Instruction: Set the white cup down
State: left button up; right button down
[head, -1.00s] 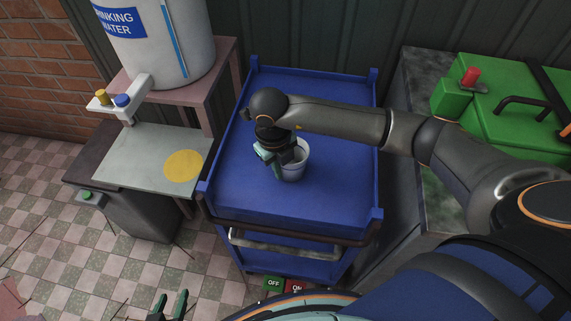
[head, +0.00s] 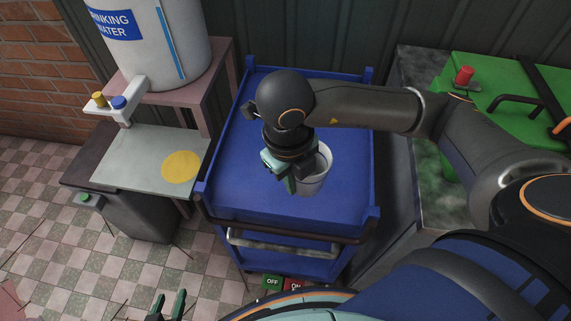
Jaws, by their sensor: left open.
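The white cup (head: 314,182) is over the blue trolley's top (head: 240,190), roughly upright with its open mouth up. My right gripper (head: 298,172) comes down from above at the cup's left side and is shut on the cup's wall. Its fingers and wrist hide part of the rim. The cup looks raised off the trolley top, but its height is hard to judge. My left gripper (head: 169,304) is at the bottom edge, left of centre, open and empty, far from the cup.
A drinking water tank (head: 150,45) with a tap stands on a pink stand at left. Below it is a grey plate with a yellow disc (head: 181,166). A green machine (head: 490,100) with a red knob is at right. The trolley top is otherwise clear.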

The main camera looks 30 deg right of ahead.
jog(key=s, duration=0.1)
jog(key=s+r, duration=0.1)
jog(key=s, duration=0.1)
jog(key=shift+s+a+r, duration=0.1)
jog(key=shift+a+r, duration=0.15)
